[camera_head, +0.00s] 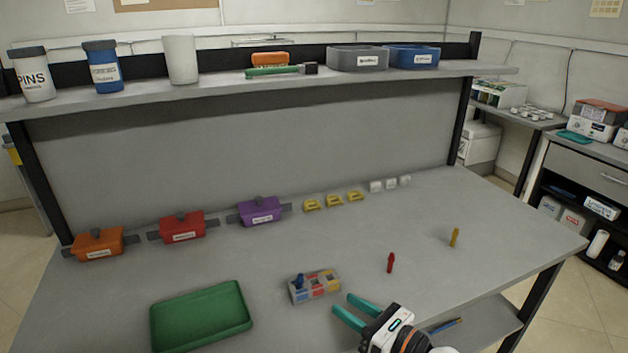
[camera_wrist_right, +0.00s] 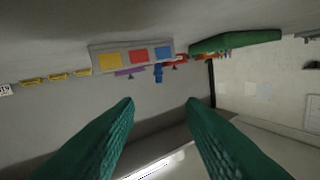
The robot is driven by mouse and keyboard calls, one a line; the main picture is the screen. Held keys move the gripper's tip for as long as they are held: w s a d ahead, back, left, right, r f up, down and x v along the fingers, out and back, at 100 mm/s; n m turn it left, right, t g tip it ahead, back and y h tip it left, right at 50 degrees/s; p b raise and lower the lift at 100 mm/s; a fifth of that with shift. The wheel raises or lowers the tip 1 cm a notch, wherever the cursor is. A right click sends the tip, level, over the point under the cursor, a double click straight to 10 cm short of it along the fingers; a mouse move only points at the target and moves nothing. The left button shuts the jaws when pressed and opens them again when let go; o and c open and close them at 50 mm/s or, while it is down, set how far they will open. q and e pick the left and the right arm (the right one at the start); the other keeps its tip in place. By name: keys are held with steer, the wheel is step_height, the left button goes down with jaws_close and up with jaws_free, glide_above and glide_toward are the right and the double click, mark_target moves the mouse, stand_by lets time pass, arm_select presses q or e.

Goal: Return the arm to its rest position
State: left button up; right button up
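My right gripper (camera_head: 341,301) is low over the front of the table, its two teal fingers apart with nothing between them. The fingers also show open and empty in the right wrist view (camera_wrist_right: 160,102). A small rack (camera_head: 327,291) with coloured squares lies just beyond the fingertips, apart from them. A blue peg (camera_head: 299,281) stands at its left end. The rack (camera_wrist_right: 100,60) and blue peg (camera_wrist_right: 158,73) appear upside down in the wrist view. A red peg (camera_head: 390,262) and a yellow peg (camera_head: 454,237) stand on the table to the right. My left gripper is not in view.
A green tray (camera_head: 201,317) lies left of the rack. Orange (camera_head: 98,243), red (camera_head: 182,226) and purple (camera_head: 261,210) bins line the back, beside yellow pieces (camera_head: 334,199) and white blocks (camera_head: 390,184). A shelf (camera_head: 220,89) spans above. The table's right side is mostly clear.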

steer(key=s+d+r+m+t+h, duration=0.1)
steer(key=d+r+m+t+h, duration=0.15)
steer(key=m, duration=0.55)
steer(key=d+r+m+t+h, duration=0.1)
steer(key=m+t+h, duration=0.3)
steer(key=m, duration=0.4)
steer(key=s+d+f+m+g+h, duration=0.6)
steer(key=s+d+f+m+h, duration=0.2)
steer(key=m, duration=0.8)
steer(key=s+a+f+m+g+y, duration=0.1)
steer(key=s+f+m+g, duration=0.35)
steer(key=s, duration=0.45)
steer(key=s+f+m+g+y, duration=0.1)
steer(key=s+f+m+g, duration=0.3)
steer(key=s, duration=0.4)
steer(key=s+f+g, duration=0.2)
steer(key=s+f, duration=0.1)
steer(key=f, duration=2.5)
steer(key=s+d+f+g, duration=0.1)
steer(key=s+d+f, duration=0.1)
steer(key=s+f, duration=1.1)
steer(key=s, duration=0.2)
steer(key=shift+s+d+f+g, duration=0.25)
steer(key=shift+s+g, duration=0.05)
